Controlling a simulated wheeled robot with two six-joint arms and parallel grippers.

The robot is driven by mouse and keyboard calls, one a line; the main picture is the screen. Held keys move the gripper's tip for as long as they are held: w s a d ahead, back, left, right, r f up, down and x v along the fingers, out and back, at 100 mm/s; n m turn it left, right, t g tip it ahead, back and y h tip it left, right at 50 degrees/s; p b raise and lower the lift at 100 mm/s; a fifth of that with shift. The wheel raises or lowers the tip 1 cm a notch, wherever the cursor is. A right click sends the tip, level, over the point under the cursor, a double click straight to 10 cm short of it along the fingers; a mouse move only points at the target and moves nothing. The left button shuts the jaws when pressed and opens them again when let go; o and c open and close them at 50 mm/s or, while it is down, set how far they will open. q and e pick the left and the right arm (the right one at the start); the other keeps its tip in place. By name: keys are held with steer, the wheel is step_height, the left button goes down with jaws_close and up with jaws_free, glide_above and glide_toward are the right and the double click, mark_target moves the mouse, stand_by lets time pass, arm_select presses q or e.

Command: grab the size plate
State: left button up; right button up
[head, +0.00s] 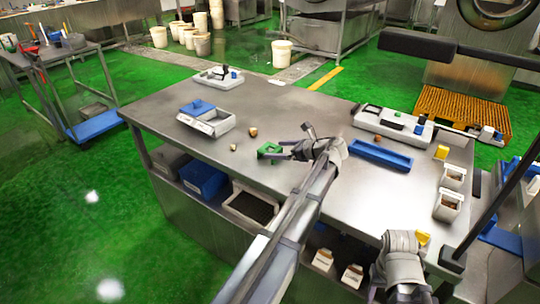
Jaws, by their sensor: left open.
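A small green plate-like piece (270,151), which looks like the size plate, lies on the steel table (220,163) near its front edge. My left gripper (284,151) is open and reaches in from the right, its fingertips at the right side of the green piece. I cannot tell whether they touch it. The left gripper's body hides the table behind it. My right arm's end (400,262) is at the bottom right, by the table's front edge; its fingers cannot be made out.
Small brownish pieces (253,132) lie near the green piece. A blue tray (382,155) and a white parts holder (393,124) are to the right. Small white bins (449,204) stand at the right edge.

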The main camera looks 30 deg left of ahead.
mark_target(263, 149)
arm_select(q)
steer(key=shift+x, duration=0.95)
steer(key=b+x, duration=0.2)
steer(key=x, duration=0.2)
steer(key=shift+a+f, duration=0.15)
steer(key=shift+a, duration=0.45)
steer(key=shift+c, duration=0.4)
steer(key=c, duration=1.1)
step_height(263, 149, up, 10)
steer(key=p, duration=1)
